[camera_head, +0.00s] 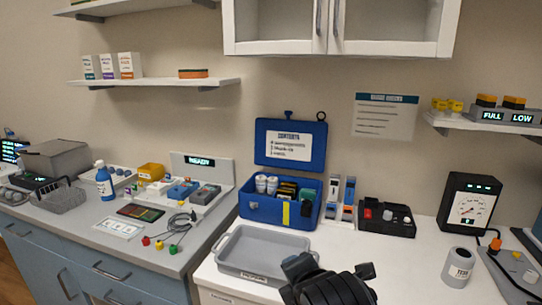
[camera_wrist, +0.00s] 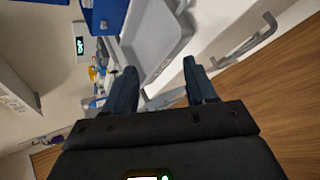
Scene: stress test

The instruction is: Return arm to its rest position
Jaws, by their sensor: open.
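My gripper (camera_wrist: 158,84) shows in the wrist view with its two dark fingers spread apart and nothing between them. In the head view my black arm and gripper (camera_head: 328,282) stand at the bottom centre, in front of the white counter and just right of the grey tray. The fingertips are hard to make out in the head view. In the wrist view the fingers point toward the counter edge and the grey tray, with the floor to the right.
A grey tray (camera_head: 226,262) lies on the white counter (camera_head: 405,270) close to my arm. An open blue case (camera_head: 257,208) stands behind it. A grey cup (camera_head: 458,268) and a gauge box (camera_head: 470,203) stand at right. The counter right of my arm has free room.

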